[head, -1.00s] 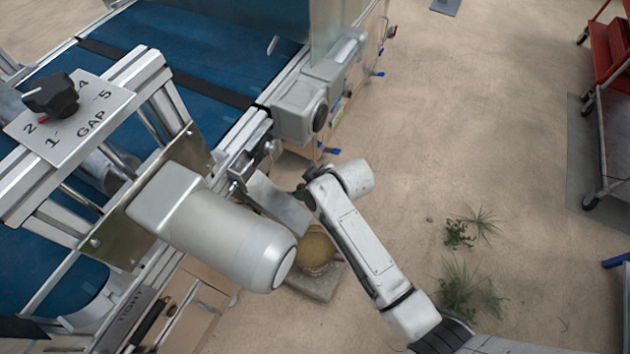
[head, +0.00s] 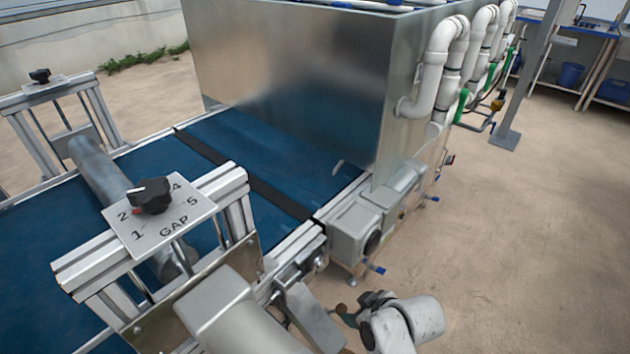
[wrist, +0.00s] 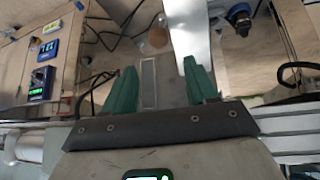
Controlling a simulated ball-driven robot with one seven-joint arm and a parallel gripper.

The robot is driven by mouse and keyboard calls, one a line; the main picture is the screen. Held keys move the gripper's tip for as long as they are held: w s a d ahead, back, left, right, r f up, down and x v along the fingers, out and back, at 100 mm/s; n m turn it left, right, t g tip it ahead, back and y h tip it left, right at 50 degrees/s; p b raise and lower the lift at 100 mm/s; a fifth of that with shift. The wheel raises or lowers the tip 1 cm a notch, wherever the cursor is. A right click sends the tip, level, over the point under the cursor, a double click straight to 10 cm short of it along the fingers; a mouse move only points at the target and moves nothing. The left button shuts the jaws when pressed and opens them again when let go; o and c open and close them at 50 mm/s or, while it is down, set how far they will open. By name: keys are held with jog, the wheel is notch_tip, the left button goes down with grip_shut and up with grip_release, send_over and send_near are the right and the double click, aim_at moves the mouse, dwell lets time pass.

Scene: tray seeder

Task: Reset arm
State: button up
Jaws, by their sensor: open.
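My arm enters at the bottom centre of the head view, folded low beside the conveyor frame. My gripper shows in the wrist view (wrist: 160,88) with two green fingers apart and nothing between them. In the head view its dark end and a green finger lie near the conveyor's side, partly hidden by the arm. A bent metal plate (head: 312,318) is close to it on the left; I cannot tell whether they touch.
The blue conveyor belt (head: 262,150) runs under a large metal hopper (head: 290,75). A gap dial (head: 150,194) and a grey motor (head: 228,318) stand at front left. In the wrist view, control boxes (wrist: 42,85) are at left. Open floor (head: 510,220) lies to the right.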

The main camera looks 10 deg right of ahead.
jog(key=s+d+r+m+g+p, duration=0.1)
jog(key=s+d, duration=0.1)
jog(key=s, duration=0.5)
jog(key=s+d+r+m+g+h+p, duration=0.1)
jog(key=s+d+m+g+p, duration=0.1)
jog(key=s, duration=0.5)
jog(key=shift+s+d+r+h, duration=0.3)
jog(key=shift+s+d+r, duration=0.1)
jog(key=shift+d, duration=0.2)
jog(key=s+d+r+m+g, duration=0.1)
jog(key=s, duration=0.3)
jog(key=s+d+r+m+p, duration=0.1)
jog(key=s+r, duration=0.1)
jog(key=s, duration=0.2)
jog(key=s+d+r+m+g+h, duration=0.1)
jog(key=s, duration=0.3)
jog(key=shift+s+r+g, duration=0.3)
